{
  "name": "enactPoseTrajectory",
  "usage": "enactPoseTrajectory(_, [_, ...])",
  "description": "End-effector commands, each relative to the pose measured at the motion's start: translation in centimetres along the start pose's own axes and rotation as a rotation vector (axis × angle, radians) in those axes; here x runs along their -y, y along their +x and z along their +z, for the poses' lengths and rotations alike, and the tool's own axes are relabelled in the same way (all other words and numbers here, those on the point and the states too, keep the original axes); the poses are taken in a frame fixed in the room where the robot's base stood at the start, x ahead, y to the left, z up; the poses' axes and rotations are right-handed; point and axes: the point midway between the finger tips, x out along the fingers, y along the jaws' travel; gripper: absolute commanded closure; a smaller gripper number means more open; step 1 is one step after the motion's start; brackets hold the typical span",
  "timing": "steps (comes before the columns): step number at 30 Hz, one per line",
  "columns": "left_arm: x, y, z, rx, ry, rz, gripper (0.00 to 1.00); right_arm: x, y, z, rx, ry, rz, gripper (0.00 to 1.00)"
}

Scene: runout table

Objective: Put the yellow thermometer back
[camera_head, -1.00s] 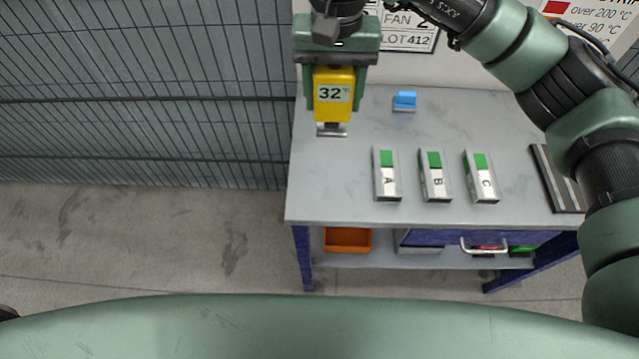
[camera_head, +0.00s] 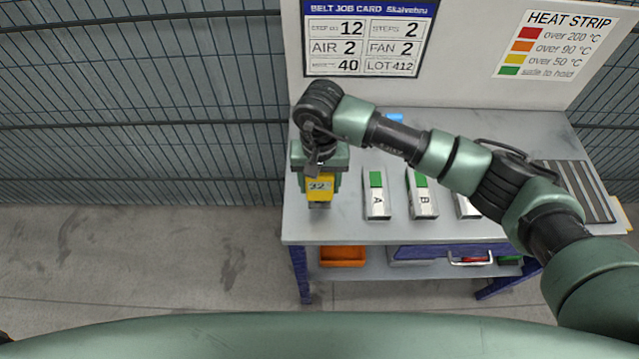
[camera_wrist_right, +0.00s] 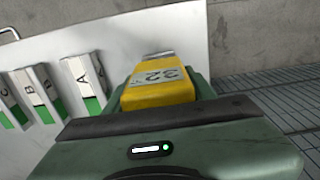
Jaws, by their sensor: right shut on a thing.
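The yellow thermometer (camera_head: 320,187) has a display reading 32. My right gripper (camera_head: 319,180) is shut on it and holds it at the left side of the grey table (camera_head: 350,228), left of block A. In the right wrist view the thermometer (camera_wrist_right: 158,90) sits between the fingers of the gripper (camera_wrist_right: 160,95), its metal foot pointing away from the palm. I cannot tell whether the foot touches the table top. My left gripper is not in view.
Silver blocks with green ends, A (camera_head: 377,200), B (camera_head: 423,200) and a partly hidden C (camera_head: 467,207), stand right of the thermometer. A blue object (camera_head: 394,117) is mostly hidden behind my arm. A dark ribbed strip (camera_head: 578,190) lies at the right. A job card (camera_head: 368,40) hangs behind.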

Motion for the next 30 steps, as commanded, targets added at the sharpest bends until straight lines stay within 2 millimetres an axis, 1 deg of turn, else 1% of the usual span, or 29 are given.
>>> enactPoseTrajectory(1, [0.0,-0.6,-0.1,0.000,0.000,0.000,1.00,0.1,0.6,0.1,0.004,0.001,-0.002,0.80])
enactPoseTrajectory(3, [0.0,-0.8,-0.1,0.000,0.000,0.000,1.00,0.1,1.4,0.1,0.002,0.000,-0.002,0.80])
enactPoseTrajectory(6, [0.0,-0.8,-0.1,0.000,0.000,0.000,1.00,0.1,2.1,0.0,0.000,-0.001,-0.002,0.80])
enactPoseTrajectory(13, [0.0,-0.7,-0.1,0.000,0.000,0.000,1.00,0.1,2.2,0.0,-0.002,-0.001,-0.002,0.80])
enactPoseTrajectory(18, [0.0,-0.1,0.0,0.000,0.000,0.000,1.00,0.1,2.6,0.0,-0.001,-0.001,-0.001,0.80])
enactPoseTrajectory(19, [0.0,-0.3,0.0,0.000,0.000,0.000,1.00,0.0,2.5,0.0,0.000,-0.001,-0.001,0.37])
enactPoseTrajectory(20, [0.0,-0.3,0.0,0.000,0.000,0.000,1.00,0.0,2.5,0.0,0.000,-0.001,-0.001,0.29])
enactPoseTrajectory(21, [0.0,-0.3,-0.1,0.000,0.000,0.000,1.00,0.0,2.5,0.0,0.000,-0.001,-0.001,0.24])
enactPoseTrajectory(30, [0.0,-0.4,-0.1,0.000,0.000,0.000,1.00,0.0,2.4,0.0,0.000,-0.001,-0.001,0.24])
